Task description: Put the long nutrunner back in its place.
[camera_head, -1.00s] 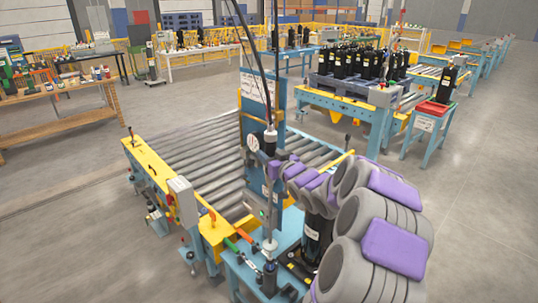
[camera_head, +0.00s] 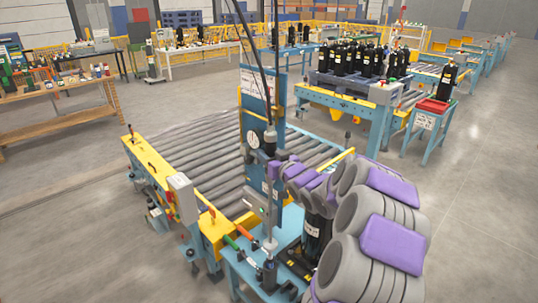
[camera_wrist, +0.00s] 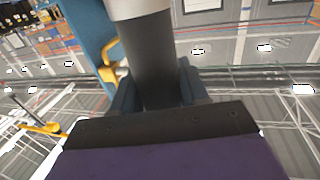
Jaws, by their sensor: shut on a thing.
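The long nutrunner (camera_head: 272,205) hangs upright in the head view, a slim grey and dark tool below dark cables. My gripper (camera_head: 274,170) is shut around its upper body from the right. In the wrist view, the dark cylindrical body of the nutrunner (camera_wrist: 161,62) stands between the two blue-grey fingers of my gripper (camera_wrist: 158,90), with a light metal collar at the top edge. The lower end of the nutrunner is just above or at a dark upright holder (camera_head: 269,272) on the blue bench; I cannot tell whether they touch. My arm hides part of the grip.
A blue post (camera_head: 262,110) with a round gauge stands right behind the nutrunner. The roller conveyor (camera_head: 205,160) lies to the left. A black bottle (camera_head: 315,235) stands close by my arm. Green and orange handled tools (camera_head: 233,243) lie on the blue bench (camera_head: 240,270). Open floor lies right.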

